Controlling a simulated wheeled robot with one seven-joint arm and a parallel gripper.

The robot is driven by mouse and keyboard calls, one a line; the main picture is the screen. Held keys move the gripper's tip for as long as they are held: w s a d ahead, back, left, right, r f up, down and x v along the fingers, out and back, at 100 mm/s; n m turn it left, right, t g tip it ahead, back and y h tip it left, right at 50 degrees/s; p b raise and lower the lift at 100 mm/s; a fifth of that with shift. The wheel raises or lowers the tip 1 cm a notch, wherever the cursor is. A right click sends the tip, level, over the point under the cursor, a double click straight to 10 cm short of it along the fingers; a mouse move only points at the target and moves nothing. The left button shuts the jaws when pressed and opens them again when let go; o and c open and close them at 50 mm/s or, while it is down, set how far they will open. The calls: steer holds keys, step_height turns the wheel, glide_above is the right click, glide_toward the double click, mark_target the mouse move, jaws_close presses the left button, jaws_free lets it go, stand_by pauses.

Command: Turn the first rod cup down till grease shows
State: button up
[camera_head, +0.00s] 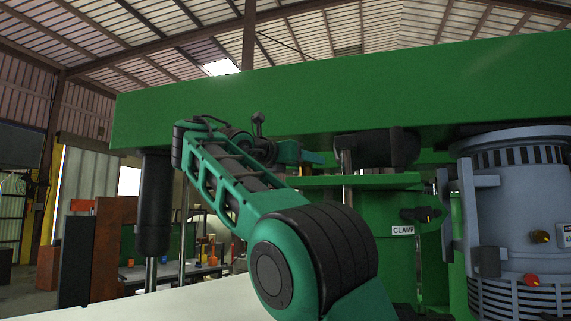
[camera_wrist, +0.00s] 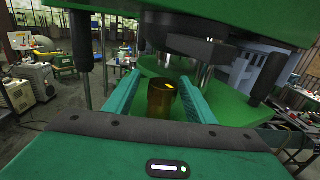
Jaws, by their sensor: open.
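A brass-brown cup (camera_wrist: 162,101) with a bright yellow patch on its top stands upright in the wrist view. It lies between the two teal fingers of my gripper (camera_wrist: 160,77), with a visible gap on each side. The fingers are open and point past it towards the green machine. In the head view my gripper (camera_head: 308,157) is under the long green beam (camera_head: 340,95), left of a shiny rod (camera_head: 347,165). I cannot make out this cup in the head view. No grease is clearly visible.
A dark round housing (camera_head: 378,149) hangs under the beam close to my gripper. A green body marked CLAMP (camera_head: 403,230) and a blue-grey motor (camera_head: 515,210) stand to the right. A dark cylinder (camera_head: 154,205) hangs at the left. A workbench (camera_head: 175,272) stands behind.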

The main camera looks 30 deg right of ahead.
steer(key=v, duration=0.6)
steer(key=shift+a, duration=0.4)
steer(key=shift+s+a, duration=0.1)
steer(key=shift+a, duration=0.25)
steer(key=shift+s, duration=0.1)
